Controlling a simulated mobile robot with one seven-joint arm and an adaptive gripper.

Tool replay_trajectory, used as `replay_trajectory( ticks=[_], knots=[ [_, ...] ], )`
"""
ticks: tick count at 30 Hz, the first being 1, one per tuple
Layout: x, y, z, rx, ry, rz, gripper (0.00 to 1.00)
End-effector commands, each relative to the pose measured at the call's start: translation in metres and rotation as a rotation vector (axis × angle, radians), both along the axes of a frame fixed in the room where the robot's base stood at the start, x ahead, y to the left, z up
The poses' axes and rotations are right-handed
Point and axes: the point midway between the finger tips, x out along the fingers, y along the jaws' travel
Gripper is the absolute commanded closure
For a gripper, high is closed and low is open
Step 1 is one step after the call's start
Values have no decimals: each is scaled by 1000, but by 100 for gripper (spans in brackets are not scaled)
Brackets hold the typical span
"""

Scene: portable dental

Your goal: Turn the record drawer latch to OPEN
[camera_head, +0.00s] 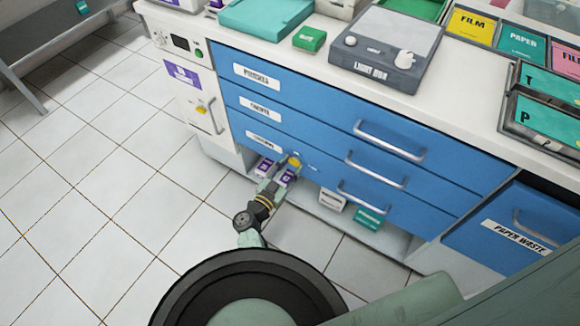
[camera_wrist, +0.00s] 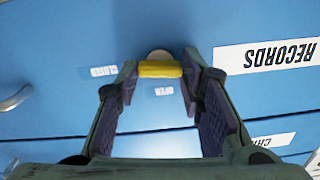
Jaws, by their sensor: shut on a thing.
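The yellow latch (camera_wrist: 160,69) sits on the blue front of the records drawer (camera_wrist: 45,40), whose RECORDS label (camera_wrist: 265,55) reads upside down in the wrist view. My gripper (camera_wrist: 160,72) is shut on the latch, a fingertip at each end of its yellow bar. The bar lies nearly level in that view, in front of a pale round base.
The blue drawers have silver handles, such as the lowest one (camera_head: 363,197). Purple boxes (camera_head: 265,168) and a green box (camera_head: 370,217) stand on the shelf below. A paper waste bin (camera_head: 518,235) is at right. Tiled floor at left is clear.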

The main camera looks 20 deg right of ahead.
Motion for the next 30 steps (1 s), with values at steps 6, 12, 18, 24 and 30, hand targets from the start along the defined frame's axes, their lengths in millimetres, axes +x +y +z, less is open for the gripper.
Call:
replay_trajectory(
  ticks=[6,12,18,24,30],
  knots=[
    [0,-1,0,115,-147,-1,93],
    [0,0,-1,233,-298,0,93],
    [-1,-1,-1,350,-449,0,93],
    [-1,0,-2,468,-599,0,93],
    [-1,-1,-3,585,-749,-1,93]
  ],
)
